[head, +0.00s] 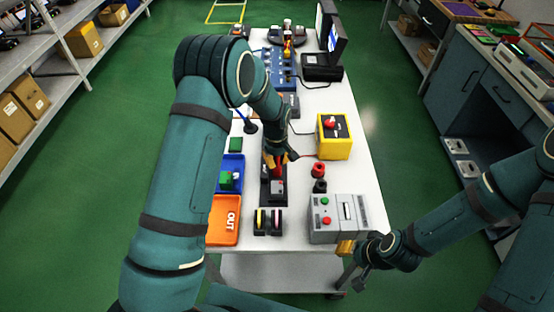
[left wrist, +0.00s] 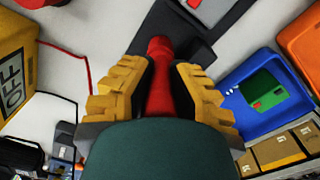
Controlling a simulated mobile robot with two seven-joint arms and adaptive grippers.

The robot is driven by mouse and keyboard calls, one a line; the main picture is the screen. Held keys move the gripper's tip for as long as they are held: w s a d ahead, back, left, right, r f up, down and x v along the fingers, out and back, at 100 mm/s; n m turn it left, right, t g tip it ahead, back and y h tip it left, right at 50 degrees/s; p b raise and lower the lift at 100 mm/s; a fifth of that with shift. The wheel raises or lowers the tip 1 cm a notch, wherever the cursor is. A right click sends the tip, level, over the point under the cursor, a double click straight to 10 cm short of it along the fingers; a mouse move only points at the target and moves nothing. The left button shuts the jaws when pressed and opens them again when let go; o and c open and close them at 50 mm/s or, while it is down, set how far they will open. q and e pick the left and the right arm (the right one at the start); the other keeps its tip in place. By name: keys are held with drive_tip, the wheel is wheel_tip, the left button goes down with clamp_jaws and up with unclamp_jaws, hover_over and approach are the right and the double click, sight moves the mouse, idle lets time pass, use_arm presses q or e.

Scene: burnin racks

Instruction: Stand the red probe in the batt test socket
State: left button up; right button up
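The red probe (head: 279,171) is upright or nearly so, between the fingers of my left gripper (head: 281,158). In the left wrist view my left gripper (left wrist: 162,88) has its dark pads against both sides of the red probe (left wrist: 160,78). The probe's far end is over or at a black base (head: 266,193); contact cannot be told. A red cylinder (head: 318,170) and a black cylinder (head: 319,186) stand to the right. No batt test label is readable, so I cannot tell which part is that socket. My right gripper (head: 354,262) is by the table's front right corner, its opening unclear.
A grey box (head: 336,230) with buttons stands at the front right. A yellow box (head: 334,150) with a red button stands behind it. Blue (head: 238,163) and orange (head: 222,237) trays lie left. A small block with colored strips (head: 269,222) is in front.

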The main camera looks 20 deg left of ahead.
use_arm(q)
drive_tip(key=o, duration=0.4)
drive_tip(key=shift+r, duration=0.1)
wheel_tip(320, 180, up, 12)
drive_tip(key=shift+a+f, duration=0.1)
idle(1.0)
